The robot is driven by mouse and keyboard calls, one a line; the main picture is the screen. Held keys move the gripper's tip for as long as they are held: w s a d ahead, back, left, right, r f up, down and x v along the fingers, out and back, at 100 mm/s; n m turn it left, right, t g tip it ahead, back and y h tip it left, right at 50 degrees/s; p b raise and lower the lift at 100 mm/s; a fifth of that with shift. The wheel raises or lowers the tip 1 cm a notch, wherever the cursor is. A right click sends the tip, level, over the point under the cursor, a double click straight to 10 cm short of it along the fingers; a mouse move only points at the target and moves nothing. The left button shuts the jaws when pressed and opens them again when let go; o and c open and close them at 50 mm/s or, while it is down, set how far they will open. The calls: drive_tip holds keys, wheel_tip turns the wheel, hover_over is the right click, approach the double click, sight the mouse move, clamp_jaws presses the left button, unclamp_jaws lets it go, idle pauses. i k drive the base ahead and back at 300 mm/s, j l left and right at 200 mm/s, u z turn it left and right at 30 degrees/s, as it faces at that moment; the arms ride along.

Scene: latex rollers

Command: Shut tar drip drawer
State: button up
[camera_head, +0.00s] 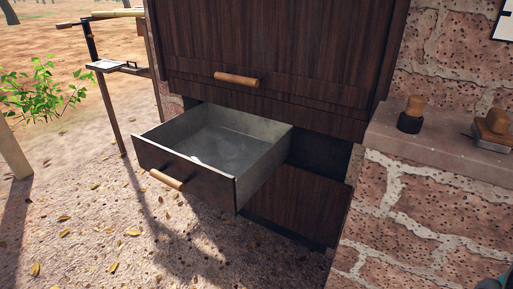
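The drawer (240,163) is pulled well out of the dark wooden cabinet (290,40). It has a grey metal-looking inside, which appears empty, and a dark wood front. A light wooden bar handle (167,180) sits on its front, facing the lower left. A dark opening shows to the right of the drawer, between the upper panel and the lower panel. My gripper cannot be made out. Only a small dark and teal piece shows at the bottom right corner, and I cannot tell what it is.
A closed panel with a wooden handle (237,79) is above the drawer. A brick wall (420,215) with a stone ledge (450,147) stands at right, holding two wooden-handled tools. A thin-legged stand (110,110) is at left. The leaf-strewn ground before the drawer is clear.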

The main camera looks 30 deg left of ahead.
sight(220, 156)
drive_tip(key=j+u, duration=0.15)
drive_tip(key=u, duration=1.75)
drive_tip(key=j+z, duration=0.15)
drive_tip(key=k+j, duration=0.05)
